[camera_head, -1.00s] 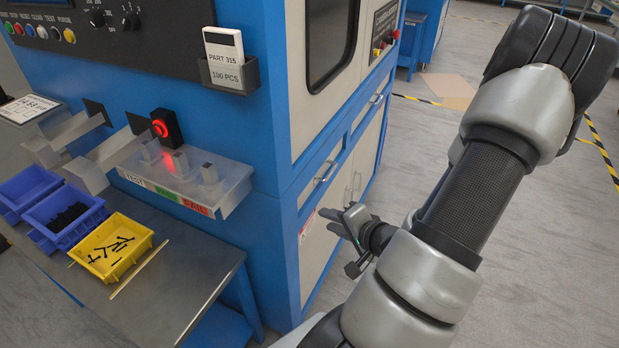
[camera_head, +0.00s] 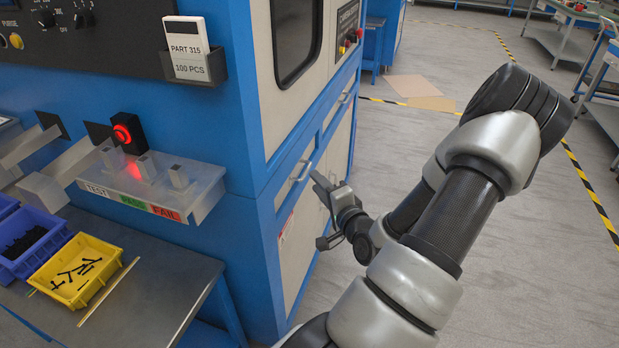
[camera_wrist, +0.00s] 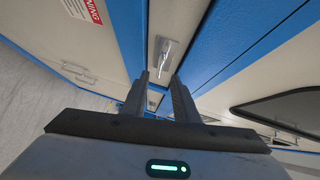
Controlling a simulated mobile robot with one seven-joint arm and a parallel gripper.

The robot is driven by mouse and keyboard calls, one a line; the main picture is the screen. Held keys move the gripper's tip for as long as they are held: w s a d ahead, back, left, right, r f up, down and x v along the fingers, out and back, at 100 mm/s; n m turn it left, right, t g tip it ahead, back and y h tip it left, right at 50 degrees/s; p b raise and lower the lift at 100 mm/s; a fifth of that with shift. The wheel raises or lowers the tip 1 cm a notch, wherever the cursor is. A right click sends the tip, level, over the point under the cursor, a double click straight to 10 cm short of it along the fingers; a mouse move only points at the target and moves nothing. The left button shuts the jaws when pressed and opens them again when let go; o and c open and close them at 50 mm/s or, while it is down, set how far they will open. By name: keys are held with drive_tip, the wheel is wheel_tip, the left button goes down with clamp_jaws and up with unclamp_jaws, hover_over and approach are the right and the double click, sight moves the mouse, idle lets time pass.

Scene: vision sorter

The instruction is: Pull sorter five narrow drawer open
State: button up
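The blue and white sorter cabinet has a narrow drawer (camera_head: 290,190) with a pale front on its side face. Its metal bar handle (camera_head: 302,171) shows at the upper part of the front. My gripper (camera_head: 322,187) is just right of this handle in the head view. In the wrist view, my gripper (camera_wrist: 160,77) has its two dark fingers apart, with nothing between them. A metal handle (camera_wrist: 164,56) on a narrow pale front (camera_wrist: 176,22) lies just beyond the fingertips, roughly in line with the gap. Contact with the handle cannot be made out.
A second handle (camera_head: 346,97) sits farther along the cabinet side. A steel table (camera_head: 160,290) with a yellow bin (camera_head: 108,278) and a blue bin (camera_head: 62,232) stands at lower left. Open grey floor (camera_head: 520,270) lies to the right.

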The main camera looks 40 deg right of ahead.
drive_tip(key=x, duration=0.6)
drive_tip(key=shift+b, duration=0.35)
clamp_jaws()
idle(1.0)
